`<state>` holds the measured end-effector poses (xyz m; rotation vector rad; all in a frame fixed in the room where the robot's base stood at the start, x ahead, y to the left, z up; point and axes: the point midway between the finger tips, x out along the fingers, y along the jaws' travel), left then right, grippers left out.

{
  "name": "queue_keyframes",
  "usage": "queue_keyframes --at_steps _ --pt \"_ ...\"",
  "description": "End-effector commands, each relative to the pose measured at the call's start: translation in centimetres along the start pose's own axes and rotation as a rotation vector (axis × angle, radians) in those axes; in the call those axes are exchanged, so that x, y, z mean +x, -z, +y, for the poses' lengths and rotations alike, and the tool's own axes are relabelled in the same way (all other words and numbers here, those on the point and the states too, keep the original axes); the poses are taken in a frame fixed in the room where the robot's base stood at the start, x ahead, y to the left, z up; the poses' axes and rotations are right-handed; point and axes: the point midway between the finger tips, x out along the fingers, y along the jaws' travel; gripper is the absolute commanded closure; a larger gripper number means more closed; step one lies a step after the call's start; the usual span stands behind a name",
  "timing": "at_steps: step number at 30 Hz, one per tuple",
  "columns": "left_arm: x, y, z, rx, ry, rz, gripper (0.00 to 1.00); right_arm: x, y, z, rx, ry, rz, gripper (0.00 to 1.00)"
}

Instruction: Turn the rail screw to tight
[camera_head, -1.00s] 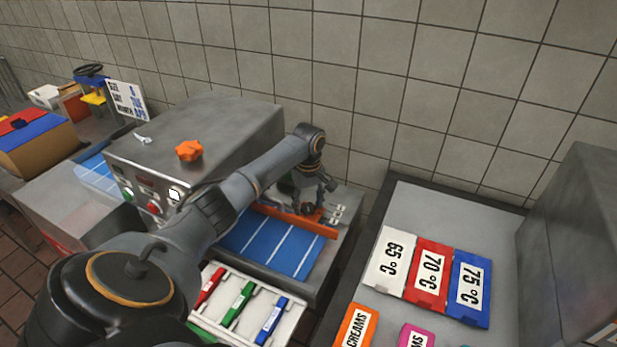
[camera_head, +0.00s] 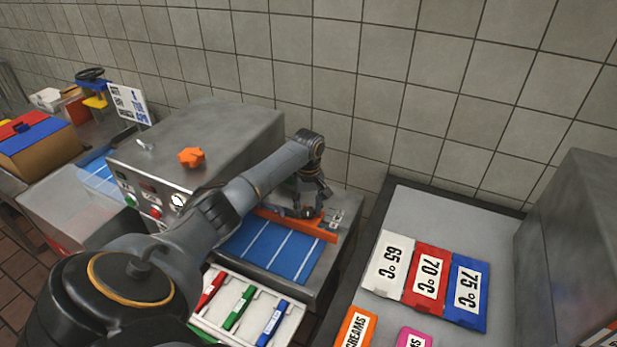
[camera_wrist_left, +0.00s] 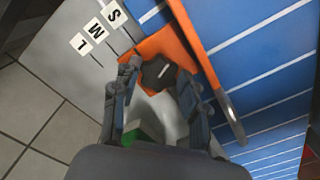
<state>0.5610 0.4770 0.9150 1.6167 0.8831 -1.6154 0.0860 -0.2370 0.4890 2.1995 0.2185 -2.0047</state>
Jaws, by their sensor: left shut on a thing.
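The rail screw is a dark knob with a pale mark line (camera_wrist_left: 158,74), on an orange bracket (camera_wrist_left: 150,45) of the orange rail (camera_head: 283,222). My left gripper (camera_wrist_left: 157,82) has its two fingers on either side of the knob and is shut on it. In the head view the left gripper (camera_head: 308,208) reaches down onto the rail's right part and mostly hides the knob. The S, M and L labels (camera_wrist_left: 96,29) lie beside the bracket, which sits nearest S and M. My right gripper does not show.
The orange rail crosses a blue belt with white lines (camera_head: 272,248). A steel machine housing (camera_head: 235,130) stands left of my arm. A white tray with red, green and blue pieces (camera_head: 252,304) is in front. Temperature plates (camera_head: 430,278) lie on the right table.

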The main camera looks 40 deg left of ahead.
Motion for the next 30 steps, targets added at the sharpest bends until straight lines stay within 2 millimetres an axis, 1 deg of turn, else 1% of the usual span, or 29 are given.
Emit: queue_keyframes --at_steps 1,3,12,21,30 --pt "-0.3 -0.1 0.0 0.038 0.002 -0.003 0.88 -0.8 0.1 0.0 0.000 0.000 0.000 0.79" --pt "-0.3 -0.1 -0.1 0.099 0.002 -0.003 0.88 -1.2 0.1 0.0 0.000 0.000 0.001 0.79" --pt "-0.2 0.0 -0.2 0.384 0.001 -0.002 0.88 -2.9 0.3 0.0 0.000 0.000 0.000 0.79" --pt "-0.1 0.0 -0.3 0.669 0.000 -0.003 0.88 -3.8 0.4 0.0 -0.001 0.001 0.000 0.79" --pt "0.0 0.1 -0.4 0.954 0.000 -0.002 0.88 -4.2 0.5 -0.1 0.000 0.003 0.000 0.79"
